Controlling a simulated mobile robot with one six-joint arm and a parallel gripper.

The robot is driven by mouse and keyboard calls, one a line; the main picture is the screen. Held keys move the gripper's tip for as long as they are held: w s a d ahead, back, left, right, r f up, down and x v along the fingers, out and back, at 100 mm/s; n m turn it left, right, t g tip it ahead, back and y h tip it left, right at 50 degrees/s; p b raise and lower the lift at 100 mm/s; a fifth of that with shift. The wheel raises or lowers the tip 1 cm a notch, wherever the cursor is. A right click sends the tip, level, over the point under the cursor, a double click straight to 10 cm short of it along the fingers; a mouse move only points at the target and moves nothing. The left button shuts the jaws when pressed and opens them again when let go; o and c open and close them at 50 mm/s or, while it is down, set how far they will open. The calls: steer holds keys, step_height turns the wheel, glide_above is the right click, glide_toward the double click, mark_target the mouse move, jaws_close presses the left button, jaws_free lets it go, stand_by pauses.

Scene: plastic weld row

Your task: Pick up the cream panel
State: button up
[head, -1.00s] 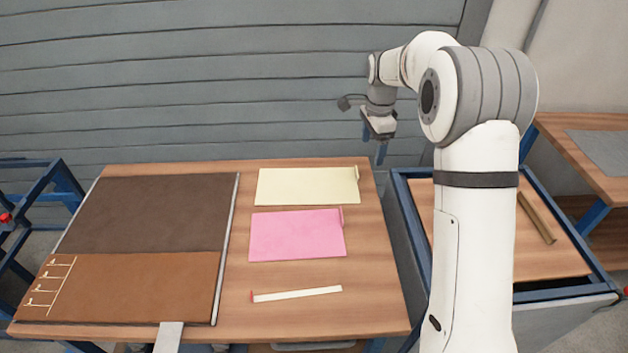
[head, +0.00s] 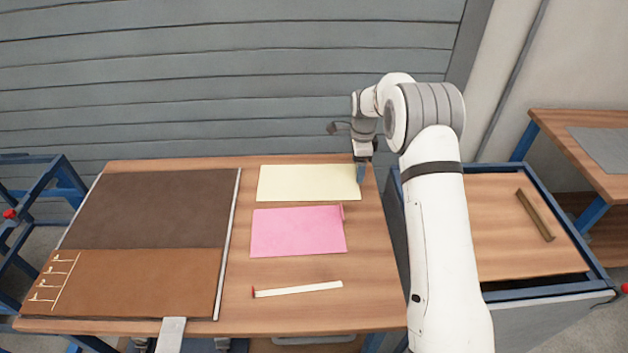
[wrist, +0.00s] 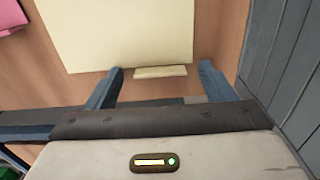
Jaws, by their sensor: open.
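The cream panel (head: 308,183) lies flat on the wooden table, at the back right of its top. In the wrist view the cream panel (wrist: 130,30) has a small raised tab (wrist: 160,72) at its near edge. My gripper (head: 361,172) is at the panel's right end. In the wrist view my gripper (wrist: 160,85) is open, with one blue finger on each side of the tab and a gap to it on both sides. Nothing is held. In the head view the fingers largely hide the tab.
A pink panel (head: 298,232) lies just in front of the cream one, and a white strip (head: 298,289) with a red end lies nearer. A dark and brown board (head: 150,210) covers the table's left. A blue-framed cart (head: 500,220) stands to the right.

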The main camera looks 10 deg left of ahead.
steer(key=shift+c, duration=0.4)
steer(key=c, duration=1)
